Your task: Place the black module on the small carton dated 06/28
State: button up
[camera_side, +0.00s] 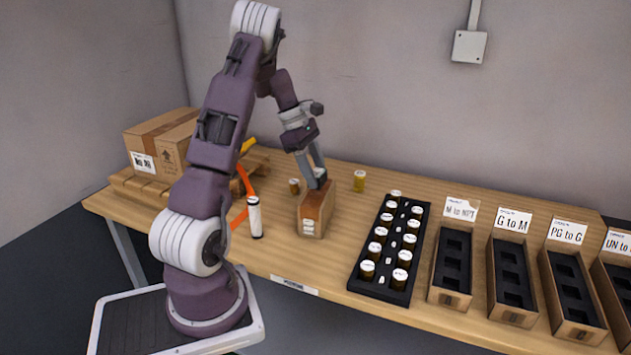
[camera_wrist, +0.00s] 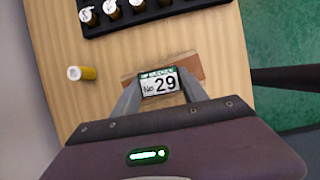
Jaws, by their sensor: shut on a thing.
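My gripper (camera_side: 318,172) is shut on the black module (camera_side: 320,180), a small dark block. In the wrist view the module's top face (camera_wrist: 159,86) shows a white label reading "No 29" between the fingers. A small brown carton (camera_side: 314,211) stands on the table directly below the module, with a white label on its front; its print is too small to read. In the wrist view the carton (camera_wrist: 189,67) shows on both sides of the module. The module is at the carton's top; I cannot tell whether it touches.
A black tray of several capped vials (camera_side: 387,246) is right of the carton, with labelled open boxes (camera_side: 455,265) beyond. A white-and-black cylinder (camera_side: 255,218) stands left. Yellow (camera_side: 360,181) and brown vials (camera_side: 294,187) stand behind.

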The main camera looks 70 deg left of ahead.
jog(key=shift+f, duration=1.15)
jog(key=shift+f, duration=0.1)
jog(key=o, duration=1.4)
jog(key=shift+o, duration=0.2)
